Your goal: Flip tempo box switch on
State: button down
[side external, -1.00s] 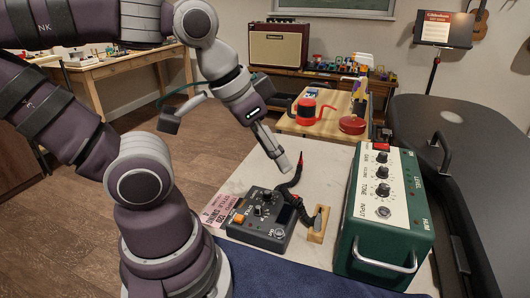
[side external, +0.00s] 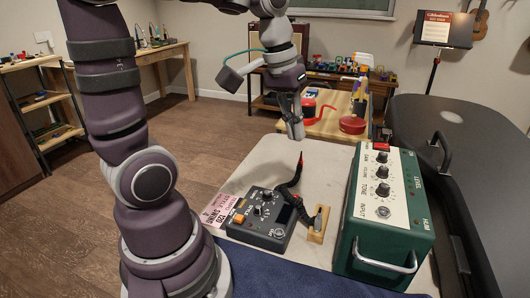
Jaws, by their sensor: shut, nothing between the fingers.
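The tempo box (side external: 261,218) is a small dark box with knobs and an orange button, lying on the light work table near its left side. Its switch is too small to tell apart in the side external view. My gripper (side external: 296,135) is shut and empty. It points down above the far part of the table, beyond the box and well apart from it.
A pink printed card (side external: 225,208) lies at the box's left. A black curved tool with a red tip (side external: 292,188) stands right of the box by a small wooden block (side external: 318,224). A tall green amplifier (side external: 384,218) stands at the right. A blue cloth (side external: 290,277) covers the near edge.

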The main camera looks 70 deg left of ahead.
aim_at(294, 197)
jog(key=w+a+f+n+g, duration=0.1)
jog(key=w+a+f+n, duration=0.1)
jog(key=a, duration=0.4)
jog(key=shift+f+n+g+h, duration=0.3)
jog(key=shift+f+n+h, duration=0.15)
jog(key=shift+n, duration=0.25)
jog(key=f, duration=0.4)
jog(key=w+d+f, duration=0.1)
jog(key=f, duration=0.8)
jog(key=shift+w+d+f, duration=0.3)
jog(key=shift+w+f, duration=0.05)
jog(key=shift+f, duration=0.05)
jog(key=shift+w+d+f+g+y, duration=0.1)
jog(key=shift+d+f+g+y, duration=0.05)
jog(key=shift+f+g+y, duration=0.15)
